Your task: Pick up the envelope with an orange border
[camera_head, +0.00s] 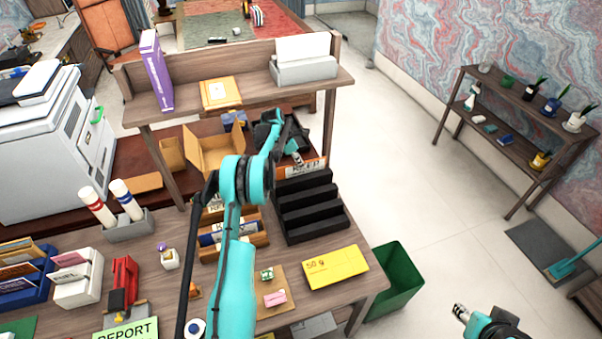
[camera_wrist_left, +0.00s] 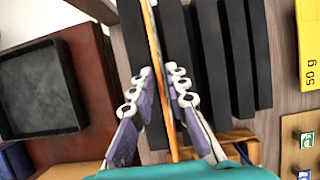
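The orange-bordered envelope (camera_head: 312,167) stands upright in the rear of the black slotted sorter (camera_head: 330,217), its upper part showing with dark lettering. In the left wrist view the envelope (camera_wrist_left: 156,52) is seen edge-on as a thin orange strip between black dividers (camera_wrist_left: 208,60). My left gripper (camera_head: 291,150) is over the rear of the sorter. In the left wrist view its fingers (camera_wrist_left: 159,72) are on either side of the envelope, with narrow gaps to it, so it looks open. My right gripper (camera_head: 461,311) is at the lower right, away from the desk; its fingers are too small to judge.
A yellow 50 g box (camera_head: 336,267) lies in front of the sorter. A wooden organizer (camera_head: 236,240) stands to its left. A black tray (camera_wrist_left: 40,92) lies behind it. The raised shelf (camera_head: 238,95) is close behind my left gripper. A green bin (camera_head: 397,283) stands right of the desk.

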